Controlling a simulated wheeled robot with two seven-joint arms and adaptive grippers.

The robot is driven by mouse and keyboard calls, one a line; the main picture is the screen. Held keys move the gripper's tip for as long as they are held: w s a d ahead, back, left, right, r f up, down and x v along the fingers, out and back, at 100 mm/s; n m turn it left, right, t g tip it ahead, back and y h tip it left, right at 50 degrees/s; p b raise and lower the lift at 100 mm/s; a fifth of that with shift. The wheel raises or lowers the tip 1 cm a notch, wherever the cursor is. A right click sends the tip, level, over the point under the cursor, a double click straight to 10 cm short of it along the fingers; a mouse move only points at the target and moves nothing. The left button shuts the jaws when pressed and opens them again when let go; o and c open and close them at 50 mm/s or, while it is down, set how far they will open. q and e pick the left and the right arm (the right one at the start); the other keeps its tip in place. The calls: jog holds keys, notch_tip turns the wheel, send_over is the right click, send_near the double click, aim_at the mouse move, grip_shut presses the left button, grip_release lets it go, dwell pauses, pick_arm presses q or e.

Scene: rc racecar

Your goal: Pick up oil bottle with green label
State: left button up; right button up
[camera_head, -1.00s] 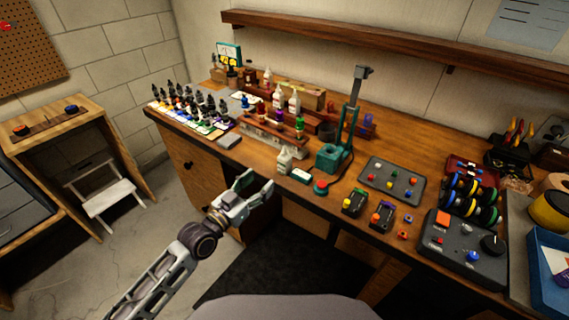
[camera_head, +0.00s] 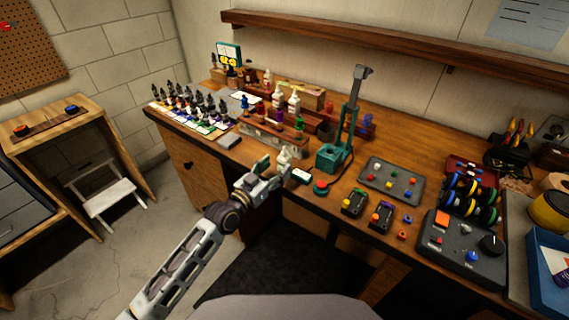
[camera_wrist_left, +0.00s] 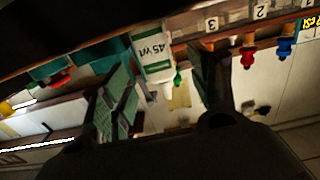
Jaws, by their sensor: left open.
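The white oil bottle (camera_head: 284,156) stands near the front edge of the workbench, in front of the rack, partly hidden by my left gripper (camera_head: 274,170). In the left wrist view the bottle (camera_wrist_left: 155,62) shows a white and green label reading 45 wt, and it appears between the two spread fingers of the left gripper (camera_wrist_left: 165,72). The gripper is open, with a finger to each side of the bottle in that picture. I cannot tell whether either finger touches it. My right gripper is not in view.
A wooden rack (camera_head: 272,142) with several colored-top tools stands just behind the bottle. A small white-topped box (camera_head: 300,175), a red button (camera_head: 321,187) and a green press stand (camera_head: 331,157) are close on the right. A grey block (camera_head: 229,141) lies left.

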aim_at(281, 162)
pick_arm(q)
jog(key=shift+w+d, duration=0.15)
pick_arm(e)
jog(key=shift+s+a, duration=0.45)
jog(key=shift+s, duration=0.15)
pick_arm(q)
jog(key=shift+r+x, duration=0.1)
jog(key=shift+x, duration=0.6)
jog(key=shift+r+x, duration=0.15)
jog(key=shift+x, duration=1.6)
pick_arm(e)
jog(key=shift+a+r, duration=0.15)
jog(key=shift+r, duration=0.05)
pick_arm(q)
jog(key=shift+f, duration=0.1)
jog(key=shift+c, duration=0.4)
jog(key=c, duration=1.1)
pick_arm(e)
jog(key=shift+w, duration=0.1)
pick_arm(q)
jog(key=shift+o, duration=0.2)
